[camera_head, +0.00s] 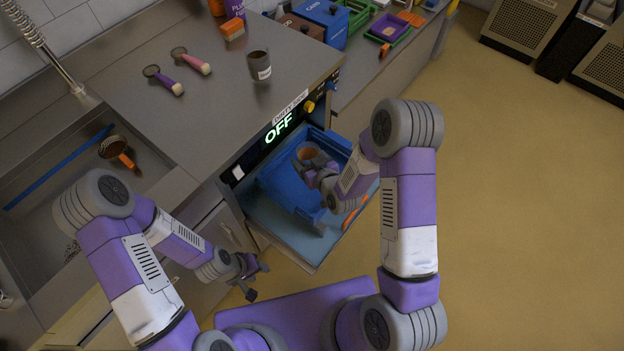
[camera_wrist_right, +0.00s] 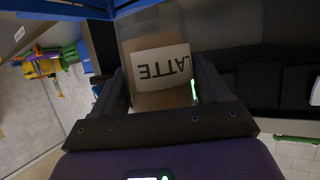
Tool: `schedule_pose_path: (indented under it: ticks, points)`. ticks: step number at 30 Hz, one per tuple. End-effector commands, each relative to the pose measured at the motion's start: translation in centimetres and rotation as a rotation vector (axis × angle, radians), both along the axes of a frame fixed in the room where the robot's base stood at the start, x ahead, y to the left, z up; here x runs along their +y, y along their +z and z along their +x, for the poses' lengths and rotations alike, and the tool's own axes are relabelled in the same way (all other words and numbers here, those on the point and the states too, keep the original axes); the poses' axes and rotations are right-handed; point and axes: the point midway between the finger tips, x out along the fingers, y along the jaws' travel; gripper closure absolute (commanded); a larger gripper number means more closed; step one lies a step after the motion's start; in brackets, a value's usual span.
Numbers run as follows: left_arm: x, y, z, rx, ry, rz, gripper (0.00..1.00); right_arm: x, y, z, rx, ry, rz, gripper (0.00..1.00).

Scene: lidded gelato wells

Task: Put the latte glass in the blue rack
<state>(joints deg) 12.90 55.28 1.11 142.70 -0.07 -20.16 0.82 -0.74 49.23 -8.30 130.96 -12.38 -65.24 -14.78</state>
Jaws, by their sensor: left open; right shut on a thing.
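The latte glass (camera_head: 309,153) is a clear glass with brown contents, over the blue rack (camera_head: 277,190) in the open drawer. Its white LATTE label (camera_wrist_right: 160,66) reads upside down in the right wrist view. My right gripper (camera_head: 318,171) is shut on the glass, with a finger on each side of it. The glass's base is hidden, so I cannot tell whether it touches the rack floor. The rack shows blue walls around the glass, partly behind my right arm. My left gripper (camera_head: 252,277) is open and empty, low in front of the counter and apart from the rack.
The drawer (camera_head: 290,240) is pulled out under a panel reading OFF (camera_head: 279,128). A dark labelled cup (camera_head: 259,65) and two scoops (camera_head: 191,61) stand or lie on the counter. A sink (camera_head: 60,190) with an orange-handled strainer (camera_head: 115,149) is at left. Open floor lies right.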

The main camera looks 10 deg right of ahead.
Motion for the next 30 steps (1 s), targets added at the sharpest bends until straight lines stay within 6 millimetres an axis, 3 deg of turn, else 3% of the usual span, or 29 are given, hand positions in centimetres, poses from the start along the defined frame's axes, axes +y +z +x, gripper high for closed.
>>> schedule_pose_path:
  ticks: [1,12,20,25,30]
  points:
    - [0.0,-0.4,0.0,0.000,0.000,0.000,0.57,0.4,-1.3,-0.4,0.002,0.014,0.000,0.62]
    - [0.0,-2.2,0.0,0.000,-0.001,0.000,0.57,1.0,-7.5,-1.0,-0.003,0.031,-0.002,0.62]
    - [0.0,-2.8,0.0,0.000,-0.001,0.000,0.57,0.9,-9.6,-0.9,-0.004,0.030,-0.002,0.62]
    - [0.0,-3.7,0.0,0.000,-0.001,0.000,0.57,0.9,-12.1,-1.0,-0.003,0.031,-0.002,0.62]
    - [0.0,-3.7,0.0,0.000,-0.001,0.000,0.57,0.9,-12.3,-0.9,-0.005,0.030,-0.002,0.62]
